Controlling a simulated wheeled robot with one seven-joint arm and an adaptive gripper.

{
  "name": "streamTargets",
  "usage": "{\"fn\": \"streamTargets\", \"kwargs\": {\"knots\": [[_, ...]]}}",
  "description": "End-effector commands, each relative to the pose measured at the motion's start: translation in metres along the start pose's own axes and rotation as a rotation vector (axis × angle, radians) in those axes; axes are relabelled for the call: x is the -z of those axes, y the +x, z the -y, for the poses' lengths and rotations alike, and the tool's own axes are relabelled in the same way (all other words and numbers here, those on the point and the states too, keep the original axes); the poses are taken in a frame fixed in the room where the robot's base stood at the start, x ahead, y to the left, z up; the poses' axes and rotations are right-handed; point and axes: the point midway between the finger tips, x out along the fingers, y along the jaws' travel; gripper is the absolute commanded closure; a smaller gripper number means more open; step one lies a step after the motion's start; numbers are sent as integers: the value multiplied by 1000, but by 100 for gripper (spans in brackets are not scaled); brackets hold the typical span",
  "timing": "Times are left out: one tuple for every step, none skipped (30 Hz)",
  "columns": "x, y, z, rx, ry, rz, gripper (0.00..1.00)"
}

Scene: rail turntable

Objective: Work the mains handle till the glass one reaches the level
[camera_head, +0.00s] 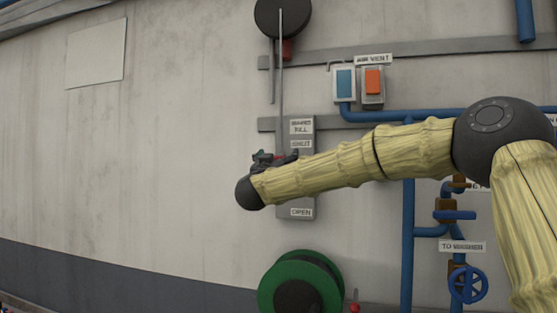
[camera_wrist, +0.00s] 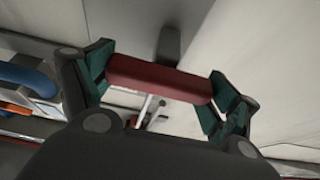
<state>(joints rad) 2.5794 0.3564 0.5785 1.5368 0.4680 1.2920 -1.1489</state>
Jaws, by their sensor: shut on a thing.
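My gripper (camera_head: 275,160) is at a grey upright plate (camera_head: 297,190) on the wall. The plate carries labels, one reading OPEN (camera_head: 301,212) low down and one that seems to read SHUT above it. In the wrist view my gripper (camera_wrist: 161,84) is shut on a red handle bar (camera_wrist: 158,78), one finger at each end. In the head view the gripper and my arm hide most of the handle. A blue-faced box (camera_head: 344,83) and an orange-faced box (camera_head: 373,82) sit above right. I cannot tell which thing is glass one, nor its level.
A dark wheel (camera_head: 283,14) with a thin rod hangs above. Blue pipes with a blue lever valve (camera_head: 454,215) and a blue handwheel (camera_head: 468,285) stand at right, partly behind my arm. A green reel (camera_head: 301,285) is below.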

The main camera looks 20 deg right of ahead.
Motion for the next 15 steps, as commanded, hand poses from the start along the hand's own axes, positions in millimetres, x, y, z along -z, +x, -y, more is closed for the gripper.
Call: {"fn": "streamTargets", "kwargs": {"knots": [[-8, -3, 0, 1, -2, -1, 55], [-10, -4, 0, 1, -2, 0, 55], [-12, -5, 0, 1, -1, 0, 55], [-14, -6, 0, 1, -1, 1, 55], [-15, -6, 0, 0, -1, 1, 55], [-15, -6, 0, 0, 0, 1, 55], [-15, -6, 0, 0, 0, 2, 55], [-15, -6, 0, 0, 0, 2, 55], [-14, -5, 0, 0, 0, 2, 55], [-14, -5, 0, 0, 0, 2, 55], [-14, -5, 0, 0, 0, 2, 55], [-14, -5, 0, 0, 0, 2, 55], [-14, -5, 0, 0, 0, 2, 55], [-14, -5, 0, -1, 0, 2, 55], [-14, -5, 0, -1, 0, 2, 6]]}}
